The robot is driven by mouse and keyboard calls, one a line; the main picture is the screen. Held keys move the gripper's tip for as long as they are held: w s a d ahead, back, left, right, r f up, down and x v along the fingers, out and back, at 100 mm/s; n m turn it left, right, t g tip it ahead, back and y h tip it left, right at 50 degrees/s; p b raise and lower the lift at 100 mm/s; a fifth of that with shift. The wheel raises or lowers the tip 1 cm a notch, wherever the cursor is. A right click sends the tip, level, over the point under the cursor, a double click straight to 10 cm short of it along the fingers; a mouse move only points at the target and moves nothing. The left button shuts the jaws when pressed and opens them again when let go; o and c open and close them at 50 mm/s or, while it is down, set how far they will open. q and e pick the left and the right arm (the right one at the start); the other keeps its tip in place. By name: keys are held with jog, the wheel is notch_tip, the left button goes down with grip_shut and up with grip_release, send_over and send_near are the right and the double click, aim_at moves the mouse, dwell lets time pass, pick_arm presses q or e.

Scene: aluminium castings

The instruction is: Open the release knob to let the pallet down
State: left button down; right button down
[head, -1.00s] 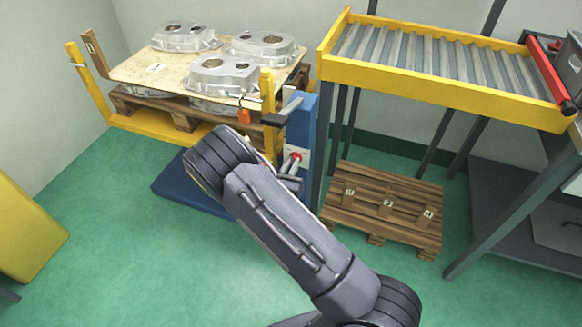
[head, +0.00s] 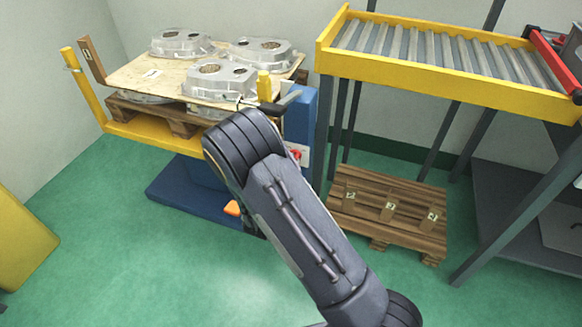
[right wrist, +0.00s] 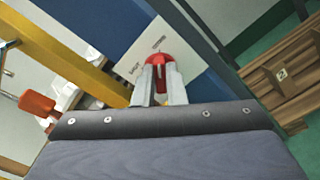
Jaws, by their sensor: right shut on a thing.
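The release knob (right wrist: 163,62) is red and sits on a pale labelled plate (right wrist: 150,45). In the right wrist view the two fingers of my right gripper (right wrist: 160,85) are closed on it. In the head view only a bit of the red knob (head: 296,154) shows past my arm, and the gripper's fingers are hidden. The loaded pallet (head: 150,110) sits raised on the lift's yellow frame (head: 150,137), carrying a board with several grey castings (head: 215,82). My left gripper is not in view.
The lift's blue base (head: 180,195) stands on the green floor. A dark-handled lever (head: 285,102) is near its column top. A yellow roller conveyor (head: 440,75) stands to the right, with an empty wooden pallet (head: 385,215) below.

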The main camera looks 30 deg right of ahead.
jog(key=shift+f+m, duration=0.1)
jog(key=shift+m, duration=0.3)
jog(key=c, duration=1.5)
grip_release()
jog(key=v, duration=0.8)
jog(key=shift+d, duration=0.1)
